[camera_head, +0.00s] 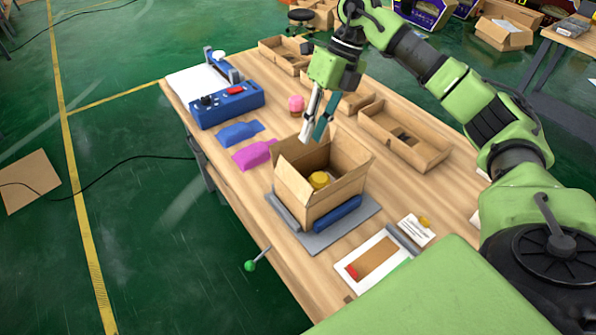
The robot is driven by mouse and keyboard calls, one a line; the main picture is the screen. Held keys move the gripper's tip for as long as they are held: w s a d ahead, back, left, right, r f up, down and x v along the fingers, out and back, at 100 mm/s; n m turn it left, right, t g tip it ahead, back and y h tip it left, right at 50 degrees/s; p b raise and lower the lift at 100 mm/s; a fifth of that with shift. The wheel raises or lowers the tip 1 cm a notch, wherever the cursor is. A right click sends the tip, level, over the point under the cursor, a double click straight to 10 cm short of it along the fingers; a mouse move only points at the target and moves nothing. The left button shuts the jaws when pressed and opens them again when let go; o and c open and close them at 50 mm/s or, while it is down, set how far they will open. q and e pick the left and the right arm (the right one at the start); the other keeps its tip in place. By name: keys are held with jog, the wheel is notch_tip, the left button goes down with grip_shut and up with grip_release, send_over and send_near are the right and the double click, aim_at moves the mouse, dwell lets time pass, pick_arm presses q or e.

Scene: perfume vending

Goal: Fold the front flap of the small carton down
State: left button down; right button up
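The small carton (327,200) is brown cardboard and stands upright with its top open. Flaps at its top edges stand up or lean outward. A round yellow item (319,180) shows inside it. The carton stands on a grey plate (345,226) with a blue bar (338,214) along its near right side. My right gripper (312,138) points down at the carton's far edge, its tips near the far flaps. Its two fingers look close together; I cannot tell whether they touch a flap. My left gripper is not in view.
A blue device (228,105) stands at the table's far left. Blue (239,132) and magenta (254,154) flat pieces and a pink item (296,103) lie left of my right gripper. An open wooden tray (432,158) is at right. A white frame (360,273) lies near the front edge.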

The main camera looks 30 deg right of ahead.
aim_at(297, 173)
jog(key=p+x, duration=0.2)
jog(key=x, duration=0.9)
jog(key=shift+s+a+f+p, duration=0.1)
jog(key=shift+a+f+p, duration=0.15)
jog(key=shift+f+p, duration=0.1)
grip_shut()
